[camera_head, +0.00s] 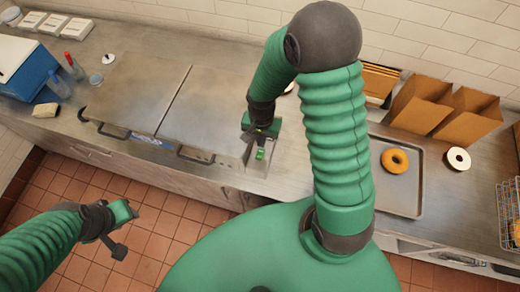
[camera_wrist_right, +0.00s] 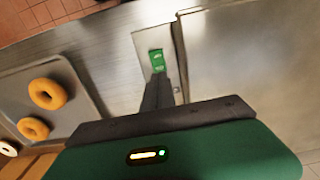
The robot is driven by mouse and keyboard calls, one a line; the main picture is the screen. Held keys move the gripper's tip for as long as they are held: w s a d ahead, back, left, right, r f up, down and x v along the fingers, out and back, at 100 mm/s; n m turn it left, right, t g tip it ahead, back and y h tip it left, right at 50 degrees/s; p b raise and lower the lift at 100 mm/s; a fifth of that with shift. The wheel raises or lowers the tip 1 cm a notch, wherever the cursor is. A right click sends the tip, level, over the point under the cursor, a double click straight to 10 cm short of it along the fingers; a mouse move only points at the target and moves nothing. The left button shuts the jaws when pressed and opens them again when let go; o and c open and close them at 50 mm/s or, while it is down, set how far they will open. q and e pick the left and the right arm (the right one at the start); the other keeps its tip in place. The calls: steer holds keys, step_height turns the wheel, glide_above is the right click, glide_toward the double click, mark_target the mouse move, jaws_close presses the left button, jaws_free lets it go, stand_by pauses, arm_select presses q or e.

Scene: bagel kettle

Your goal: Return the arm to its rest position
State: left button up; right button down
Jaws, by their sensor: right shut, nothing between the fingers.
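My right arm (camera_head: 335,130) arches up across the middle of the head view and bends down to the counter. Its right gripper (camera_head: 254,136) is shut and empty, just above a pale recessed panel beside the steel lids. A small green piece with white marks (camera_wrist_right: 157,61) lies on that panel, just beyond the fingertips in the wrist view; it also shows in the head view (camera_head: 260,154). I cannot tell whether the fingers touch it. My left gripper (camera_head: 122,230) hangs over the tiled floor at the lower left, apart from the counter; its jaw opening is unclear.
Two flat steel lids (camera_head: 205,105) with front handles lie left of the right gripper. A tray (camera_head: 408,200) holds bagels (camera_head: 394,161), partly behind my arm. Paper bags (camera_head: 420,105) stand behind it. A blue cooler (camera_head: 25,72) sits far left; a wire basket (camera_head: 510,210) far right.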

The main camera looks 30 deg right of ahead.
step_height(320, 180, up, 3)
steer(key=shift+f+p, duration=0.15)
steer(key=shift+p, duration=0.75)
steer(key=f+n+b, duration=0.1)
steer(key=b, duration=0.1)
steer(key=a+f+n+b, duration=0.1)
steer(key=b, duration=0.2)
steer(key=s+f+n+t+b, duration=0.1)
steer(key=n+b, duration=0.1)
steer(key=b, duration=0.1)
steer(key=shift+a, duration=0.3)
steer(key=s+a+n+b, duration=0.1)
steer(key=n+b, duration=0.1)
steer(key=s+a+n+t+b, duration=0.1)
steer(key=b, duration=0.1)
steer(key=s+a+f+n+b, duration=0.1)
steer(key=n+b, duration=0.1)
steer(key=shift+s+n+t, duration=0.2)
steer(key=shift+n+t, duration=0.1)
steer(key=shift+s+a+r, duration=0.1)
steer(key=shift+s+r, duration=0.05)
steer(key=shift+w+d, duration=0.2)
steer(key=shift+s, duration=0.1)
steer(key=shift+a, duration=0.1)
